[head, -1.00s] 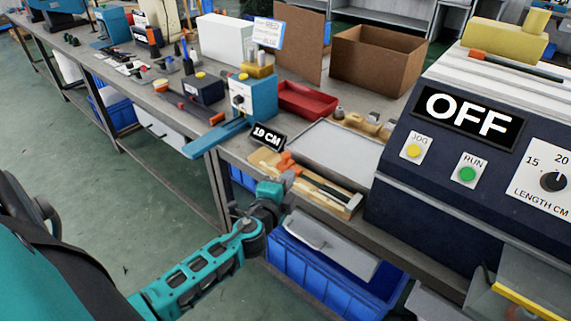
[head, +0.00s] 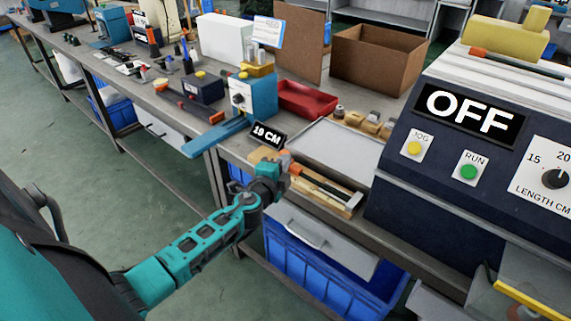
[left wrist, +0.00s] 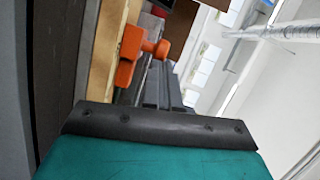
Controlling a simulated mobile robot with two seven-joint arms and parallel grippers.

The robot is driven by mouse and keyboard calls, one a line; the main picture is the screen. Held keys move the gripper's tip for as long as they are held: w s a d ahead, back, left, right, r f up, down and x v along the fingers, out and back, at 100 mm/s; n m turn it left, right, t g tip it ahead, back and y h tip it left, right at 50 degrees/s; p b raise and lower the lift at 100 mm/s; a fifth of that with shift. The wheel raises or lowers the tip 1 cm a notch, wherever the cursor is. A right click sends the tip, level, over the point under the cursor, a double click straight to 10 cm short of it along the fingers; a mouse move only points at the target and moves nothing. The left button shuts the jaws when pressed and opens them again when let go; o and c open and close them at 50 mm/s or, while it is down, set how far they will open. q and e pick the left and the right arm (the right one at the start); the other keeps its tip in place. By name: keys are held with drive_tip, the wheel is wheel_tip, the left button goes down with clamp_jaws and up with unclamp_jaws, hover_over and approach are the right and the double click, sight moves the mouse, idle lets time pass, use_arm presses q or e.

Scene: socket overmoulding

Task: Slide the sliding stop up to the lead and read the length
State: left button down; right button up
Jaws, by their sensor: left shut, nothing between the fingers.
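The wooden length gauge (head: 347,207) lies along the front edge of the bench. The orange sliding stop (head: 296,169) sits near its left end, partly hidden by my gripper. In the left wrist view the orange stop (left wrist: 129,52) shows beside the fingers. A dark lead (head: 325,187) lies along the gauge to the right of the stop. A small black display (head: 267,134) behind the gauge reads "19 CM". My left gripper (head: 284,163) is shut and empty, close to the stop; I cannot tell if they touch. My right gripper is out of view.
A dark machine (head: 405,190) showing "OFF" stands right of the gauge. A grey tray (head: 335,146) and a red bin (head: 308,100) lie behind the gauge. A blue device (head: 254,97) stands to the left. Blue crates (head: 315,270) are under the bench.

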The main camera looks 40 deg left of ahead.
use_arm(q)
drive_tip(key=a, duration=0.2)
drive_tip(key=a+b, duration=0.1)
drive_tip(key=a, duration=0.2)
drive_tip(key=a+b, duration=0.1)
drive_tip(key=a, duration=0.2)
drive_tip(key=shift+w+a+f, duration=0.1)
drive_tip(key=shift+w, duration=0.25)
drive_tip(key=shift+a, duration=0.35)
drive_tip(key=shift+a+r, duration=0.15)
drive_tip(key=shift+r, duration=0.1)
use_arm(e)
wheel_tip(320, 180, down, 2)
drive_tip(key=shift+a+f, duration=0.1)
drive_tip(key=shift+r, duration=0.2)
